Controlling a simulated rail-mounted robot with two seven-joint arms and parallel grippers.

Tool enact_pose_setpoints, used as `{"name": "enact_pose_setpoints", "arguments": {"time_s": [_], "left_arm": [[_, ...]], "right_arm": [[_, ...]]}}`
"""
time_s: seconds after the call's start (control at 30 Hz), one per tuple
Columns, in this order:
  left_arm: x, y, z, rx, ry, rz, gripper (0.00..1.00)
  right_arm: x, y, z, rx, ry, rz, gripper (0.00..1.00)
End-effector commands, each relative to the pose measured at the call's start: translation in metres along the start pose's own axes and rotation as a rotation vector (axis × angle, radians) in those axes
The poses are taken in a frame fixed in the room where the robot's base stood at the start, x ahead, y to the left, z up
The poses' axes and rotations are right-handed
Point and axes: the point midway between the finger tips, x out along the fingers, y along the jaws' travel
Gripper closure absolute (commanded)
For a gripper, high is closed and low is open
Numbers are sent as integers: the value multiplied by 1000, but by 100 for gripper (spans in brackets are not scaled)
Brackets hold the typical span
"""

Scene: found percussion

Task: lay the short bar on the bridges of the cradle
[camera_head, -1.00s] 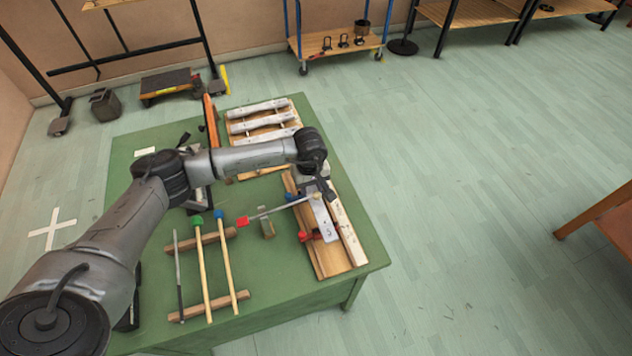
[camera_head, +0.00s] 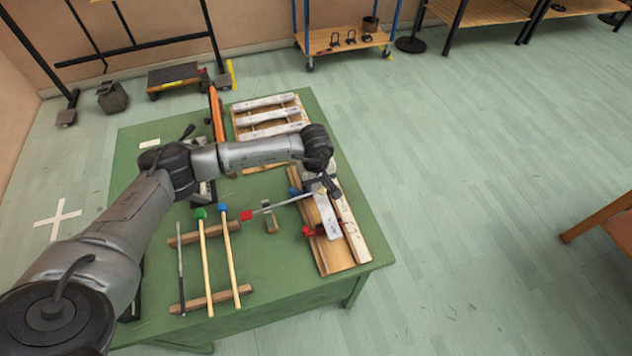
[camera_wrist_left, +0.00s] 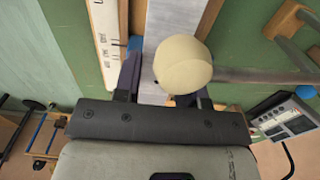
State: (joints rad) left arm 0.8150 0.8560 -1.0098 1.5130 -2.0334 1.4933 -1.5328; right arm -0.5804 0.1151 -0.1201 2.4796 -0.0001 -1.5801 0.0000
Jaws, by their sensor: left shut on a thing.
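The short bar (camera_head: 327,215), pale grey and flat, is over the wooden cradle (camera_head: 334,262) at the table's right side. My left gripper (camera_head: 323,188) is shut on it near its far end. In the left wrist view the bar (camera_wrist_left: 172,22) runs between the fingers (camera_wrist_left: 166,88), the right one partly hidden by a cream ball. Red (camera_head: 310,231) and blue (camera_head: 293,191) pieces show at the cradle's left side. I cannot tell whether the bar touches the bridges. My right gripper is not in view.
A mallet's cream ball (camera_wrist_left: 183,65) is close to the left gripper; its shaft (camera_head: 285,204) runs left to a red end. Several sticks (camera_head: 204,265) lie on wooden strips nearby. A rack of pale bars (camera_head: 270,116) stands behind. Green table (camera_head: 280,285) is clear in front.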

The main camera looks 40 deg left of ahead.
Motion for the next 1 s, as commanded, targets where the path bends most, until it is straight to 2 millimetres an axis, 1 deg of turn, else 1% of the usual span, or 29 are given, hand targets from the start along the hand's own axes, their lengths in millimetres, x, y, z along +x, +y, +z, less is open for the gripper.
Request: {"name": "enact_pose_setpoints", "arguments": {"time_s": [0.03, 0.33, 0.53, 0.63, 0.77, 1.0], "left_arm": [[1, 0, 0, -1, 0, 1, 61], [0, 0, 0, 0, 0, 0, 33], [1, 0, 0, 0, 0, -1, 32], [-3, 0, 0, 0, 0, 0, 32], [-18, 1, 0, 1, 1, 3, 32], [-65, 1, -1, 0, 3, 4, 32]], "right_arm": [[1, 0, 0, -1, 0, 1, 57], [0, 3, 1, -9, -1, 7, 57], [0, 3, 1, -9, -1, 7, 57], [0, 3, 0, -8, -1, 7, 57], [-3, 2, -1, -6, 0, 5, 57], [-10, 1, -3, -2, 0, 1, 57]]}}
